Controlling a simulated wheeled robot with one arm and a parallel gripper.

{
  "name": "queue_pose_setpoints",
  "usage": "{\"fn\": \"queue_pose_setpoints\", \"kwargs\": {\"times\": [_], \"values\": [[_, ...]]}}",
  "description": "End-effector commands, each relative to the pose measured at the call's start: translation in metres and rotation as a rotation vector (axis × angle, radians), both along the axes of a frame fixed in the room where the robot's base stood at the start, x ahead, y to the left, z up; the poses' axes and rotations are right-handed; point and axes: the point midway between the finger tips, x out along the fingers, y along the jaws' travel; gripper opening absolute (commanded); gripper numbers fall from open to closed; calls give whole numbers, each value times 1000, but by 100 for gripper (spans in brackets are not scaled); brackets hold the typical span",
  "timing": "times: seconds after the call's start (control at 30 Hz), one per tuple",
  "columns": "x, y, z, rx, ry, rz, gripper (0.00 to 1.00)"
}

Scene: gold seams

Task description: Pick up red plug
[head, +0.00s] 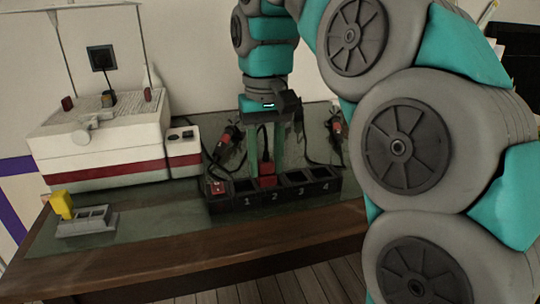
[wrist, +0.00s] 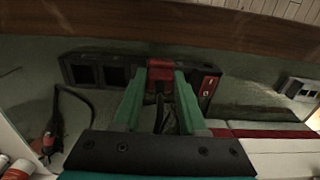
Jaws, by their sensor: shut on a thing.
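The red plug (head: 267,181) sits at the socket above the number 2 on the black power strip (head: 233,206). It also shows in the wrist view (wrist: 160,69), with a dark cord running back from it between my fingers. My gripper (head: 266,160) points down from above, its green fingers on both sides of the plug. In the wrist view my gripper (wrist: 160,78) is shut on the red plug. How deep the plug sits in the socket is hidden. Sockets 3 and 4 look empty.
A red switch (head: 217,187) is at the strip's left end. Other red-and-black plugs (head: 228,134) (head: 336,123) lie behind with loose cords. A white machine with a red stripe (head: 100,140) stands left. A yellow piece (head: 63,204) stands on a grey block (head: 88,222).

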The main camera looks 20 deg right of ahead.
Motion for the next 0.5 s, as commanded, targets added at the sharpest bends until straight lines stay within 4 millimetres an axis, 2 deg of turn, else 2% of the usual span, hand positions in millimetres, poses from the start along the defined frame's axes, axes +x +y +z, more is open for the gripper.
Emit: {"fn": "queue_pose_setpoints", "kwargs": {"times": [0.2,0.5], "values": [[-50,25,6,-2,-4,1,0],[-96,50,11,-2,-3,-1,0]]}}
